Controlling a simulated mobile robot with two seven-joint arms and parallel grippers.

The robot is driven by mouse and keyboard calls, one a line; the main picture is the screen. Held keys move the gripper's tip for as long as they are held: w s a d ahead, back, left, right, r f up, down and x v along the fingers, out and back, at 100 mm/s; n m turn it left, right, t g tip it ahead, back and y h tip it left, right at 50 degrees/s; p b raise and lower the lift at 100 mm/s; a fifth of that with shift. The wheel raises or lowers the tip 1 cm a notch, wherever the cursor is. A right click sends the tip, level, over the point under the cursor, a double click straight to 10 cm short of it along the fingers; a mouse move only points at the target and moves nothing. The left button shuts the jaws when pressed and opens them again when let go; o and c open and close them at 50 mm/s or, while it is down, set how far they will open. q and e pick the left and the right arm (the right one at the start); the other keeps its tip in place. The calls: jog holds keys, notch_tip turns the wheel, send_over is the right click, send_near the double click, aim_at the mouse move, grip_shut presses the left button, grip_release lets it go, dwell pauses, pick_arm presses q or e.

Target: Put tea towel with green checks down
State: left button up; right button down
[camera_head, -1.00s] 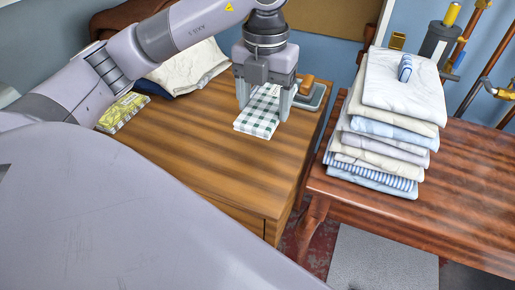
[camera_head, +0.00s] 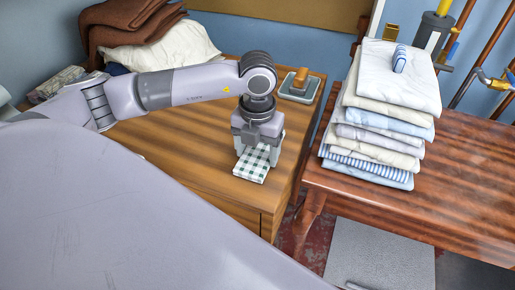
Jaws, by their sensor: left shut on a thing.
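The tea towel with green checks (camera_head: 253,164) is a small folded white cloth with dark green checks. It is at the front right part of the wooden cabinet top. My left gripper (camera_head: 257,158) points down over it and is shut on it, with fingers at both sides of the cloth. The towel's far part is hidden under the gripper. I cannot tell whether the towel touches the wood. My right gripper is not in view.
A wooden table (camera_head: 440,190) at the right bears a tall stack of folded linen (camera_head: 375,125). A wood-handled brush on a grey tray (camera_head: 299,86) stands behind the gripper. White cloth (camera_head: 170,50) and brown blankets (camera_head: 125,25) lie at the back left. Bare cabinet top (camera_head: 190,145) lies left of the towel.

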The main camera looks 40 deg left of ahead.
aim_at(258, 156)
pick_arm(q)
jog(key=shift+f, duration=0.15)
jog(key=o, duration=1.1)
jog(key=shift+r, duration=0.4)
notch_tip(258, 156, up, 12)
jog(key=shift+f, duration=0.15)
jog(key=shift+d, duration=0.1)
